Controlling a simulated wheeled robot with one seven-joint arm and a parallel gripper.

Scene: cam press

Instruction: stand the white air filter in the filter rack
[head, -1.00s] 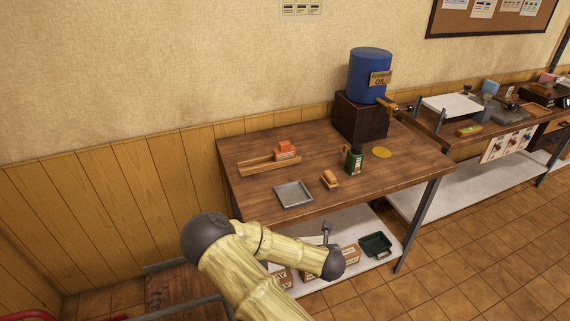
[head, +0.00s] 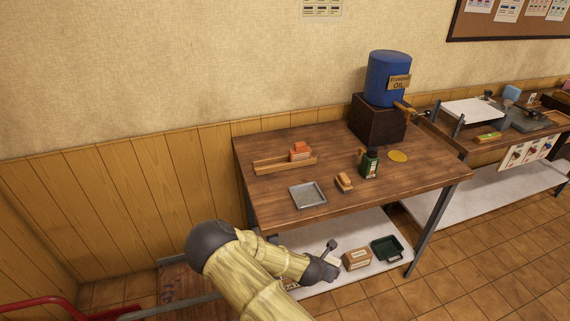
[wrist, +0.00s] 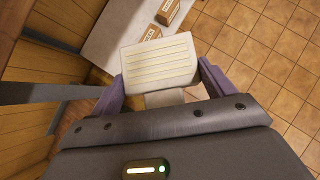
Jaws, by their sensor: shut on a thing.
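The white air filter, a pale block with ribbed pleats (wrist: 158,62), shows in the wrist view between the two purple fingers of my gripper (wrist: 160,84). My gripper is shut on it, over the floor and a low shelf. In the head view my arm's end is low in front of the table, and I cannot make out the filter clearly there. A long, low wooden rack (head: 268,167), which looks like the filter rack, lies at the back left of the table top. An orange block (head: 300,151) stands at its right part.
The wooden table (head: 325,160) carries a grey tray (head: 307,195), a small orange-brown brush-like block (head: 344,182), a dark green bottle (head: 370,163), a yellow disc (head: 398,156) and a blue oil drum (head: 388,78). Boxes (head: 357,259) and a green bin (head: 386,248) sit on the shelf below.

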